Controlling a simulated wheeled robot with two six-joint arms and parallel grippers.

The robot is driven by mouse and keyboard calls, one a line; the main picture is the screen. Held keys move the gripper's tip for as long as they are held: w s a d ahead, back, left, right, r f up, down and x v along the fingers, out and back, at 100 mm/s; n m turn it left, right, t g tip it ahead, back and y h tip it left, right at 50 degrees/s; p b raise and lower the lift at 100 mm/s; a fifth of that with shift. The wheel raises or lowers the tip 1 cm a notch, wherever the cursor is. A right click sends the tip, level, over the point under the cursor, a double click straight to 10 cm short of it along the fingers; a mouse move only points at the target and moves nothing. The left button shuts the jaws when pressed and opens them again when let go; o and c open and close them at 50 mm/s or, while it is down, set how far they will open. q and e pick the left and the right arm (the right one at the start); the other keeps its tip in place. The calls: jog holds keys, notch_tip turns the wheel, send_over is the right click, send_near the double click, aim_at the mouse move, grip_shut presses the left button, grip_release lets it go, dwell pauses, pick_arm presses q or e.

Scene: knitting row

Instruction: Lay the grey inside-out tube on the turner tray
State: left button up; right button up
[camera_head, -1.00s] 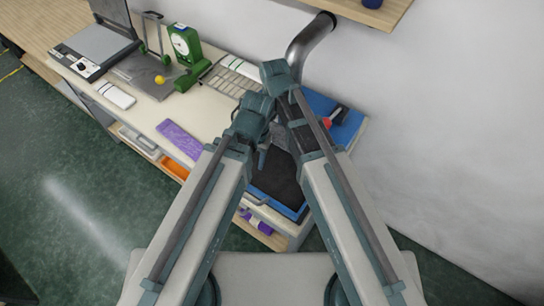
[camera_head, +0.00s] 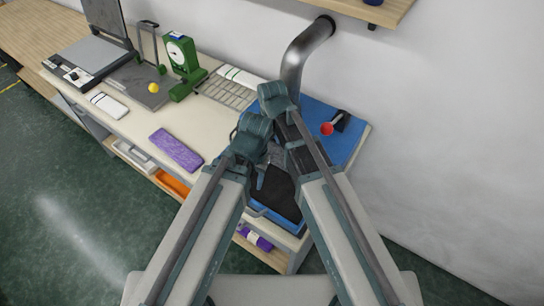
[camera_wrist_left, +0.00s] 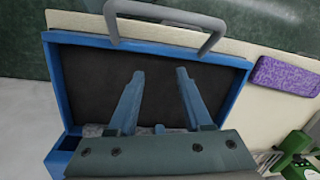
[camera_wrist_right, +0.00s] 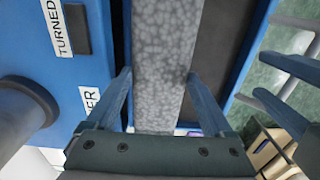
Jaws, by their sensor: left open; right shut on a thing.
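The grey mottled tube (camera_wrist_right: 163,60) runs up the right wrist view between the fingers of my right gripper (camera_wrist_right: 160,80), which is shut on it. A bit of grey shows in the head view (camera_head: 276,153) between the two grippers. The turner tray (camera_wrist_left: 57,85) has a blue rim, a dark floor and a grey handle (camera_wrist_left: 160,14). My left gripper (camera_wrist_left: 155,75) is open and empty over the dark floor. A strip of grey (camera_wrist_left: 92,130) shows behind its base. The tube lies over or beside the tray's edge; its height above the floor is unclear.
A red knob (camera_head: 327,129) stands on the blue surface.

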aim_at(272, 150)
pick_arm(q)
jog(key=shift+f+b, duration=1.65)
jog(key=shift+f, duration=0.15)
pick_arm(e)
jog(key=shift+f, duration=1.8)
pick_arm(q)
jog(key=shift+f, duration=0.1)
jog(key=shift+f+b, duration=0.55)
jog(key=shift+b, duration=0.1)
pick_arm(e)
jog(key=shift+f, duration=0.6)
jog(key=o, duration=1.1)
jog(key=shift+c, duration=0.2)
pick_arm(q)
jog(key=shift+r, duration=0.2)
pick_arm(e)
jog(key=shift+r, duration=0.15)
pick_arm(q)
notch_tip(272, 150, up, 13)
jog(key=p, duration=1.3)
pick_arm(e)
notch_tip(272, 150, up, 13)
